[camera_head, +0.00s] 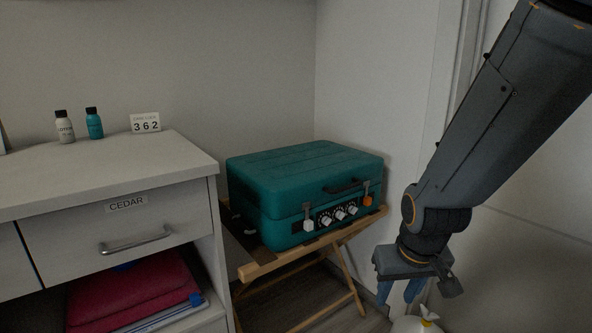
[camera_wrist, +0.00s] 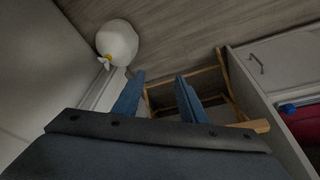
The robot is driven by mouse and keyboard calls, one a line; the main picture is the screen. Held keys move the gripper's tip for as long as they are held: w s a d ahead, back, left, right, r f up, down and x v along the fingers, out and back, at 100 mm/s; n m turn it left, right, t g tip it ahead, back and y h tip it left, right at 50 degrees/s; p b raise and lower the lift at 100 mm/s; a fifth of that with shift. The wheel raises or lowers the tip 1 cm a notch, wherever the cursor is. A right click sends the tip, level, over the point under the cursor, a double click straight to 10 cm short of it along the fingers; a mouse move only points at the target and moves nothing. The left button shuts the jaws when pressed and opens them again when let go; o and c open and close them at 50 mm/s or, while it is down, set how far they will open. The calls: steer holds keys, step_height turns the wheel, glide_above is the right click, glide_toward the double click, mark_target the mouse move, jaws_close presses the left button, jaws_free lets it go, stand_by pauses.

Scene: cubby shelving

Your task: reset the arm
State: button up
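My gripper (camera_head: 402,290) hangs at the lower right of the head view, pointing down, to the right of the wooden folding stand. In the wrist view its two blue fingers (camera_wrist: 158,97) are spread apart with nothing between them. My arm comes down from the upper right of the head view and bends at the wrist.
A teal case (camera_head: 300,180) with knobs sits on the wooden stand (camera_head: 258,268). A cabinet (camera_head: 170,160) marked CEDAR stands left, with two small bottles (camera_head: 94,123) and a 362 sign (camera_head: 146,123) on top. A white bag (camera_wrist: 117,40) lies on the floor near my gripper.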

steer(key=s+a+r+n+g, duration=0.1)
steer(key=s+a+n+g, duration=0.15)
steer(key=s+a, duration=0.7)
steer(key=s+a+n+g, duration=0.1)
steer(key=s+a+n, duration=0.3)
steer(key=s+a, duration=0.55)
steer(key=w+d+r+m+p, duration=0.1)
steer(key=d+r+m+p, duration=0.2)
steer(key=d+r+p, duration=0.6)
steer(key=w+d+r+m+p, duration=0.1)
steer(key=d+r+m+p, duration=0.3)
steer(key=r+p, duration=1.2)
steer(key=shift+w+d+r+p, duration=0.35)
steer(key=shift+d+p, duration=0.75)
steer(key=shift+d, duration=1.25)
